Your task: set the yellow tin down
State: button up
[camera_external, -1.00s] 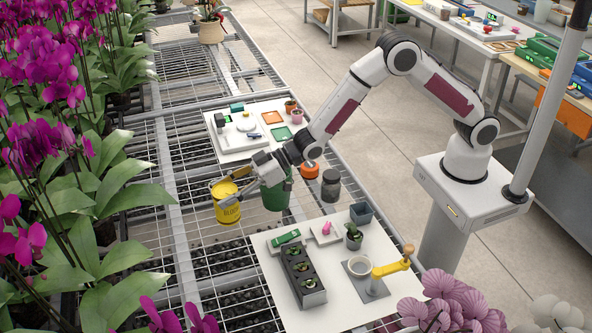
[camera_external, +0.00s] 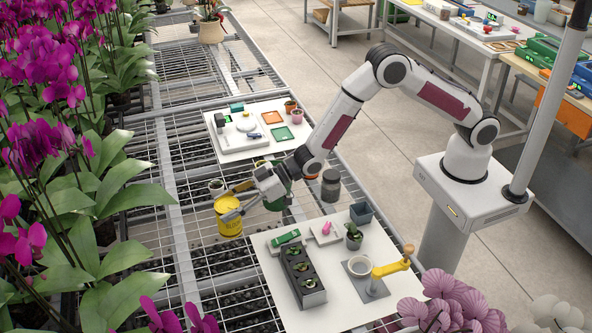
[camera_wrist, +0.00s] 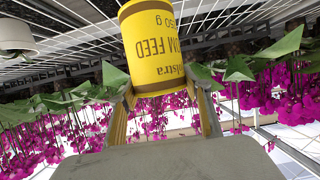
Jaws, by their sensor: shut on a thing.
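The yellow tin (camera_external: 229,226) is close over the wire-mesh bench (camera_external: 185,245), near the left end of my arm. It looks about upright. My gripper (camera_external: 230,203) reaches it from the right and is shut on it, one finger on each side. In the wrist view the tin (camera_wrist: 150,45) fills the upper middle, its printed label upside down, between the two fingers of my gripper (camera_wrist: 160,92). Whether its base touches the mesh cannot be told.
A green can (camera_external: 280,196) stands close behind my gripper, partly hidden. A grey jar (camera_external: 331,185) stands to the right. White boards lie behind (camera_external: 232,151) and in front (camera_external: 345,302). Orchids crowd the left.

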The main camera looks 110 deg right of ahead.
jog(key=shift+f, duration=0.4)
jog(key=shift+f, duration=1.85)
jog(key=shift+f, duration=0.1)
jog(key=o, duration=1.4)
jog(key=shift+f, duration=0.1)
jog(key=shift+c, duration=0.2)
jog(key=shift+r, duration=0.2)
jog(key=shift+s, duration=0.15)
jog(key=v, duration=1.1)
jog(key=shift+s, duration=0.35)
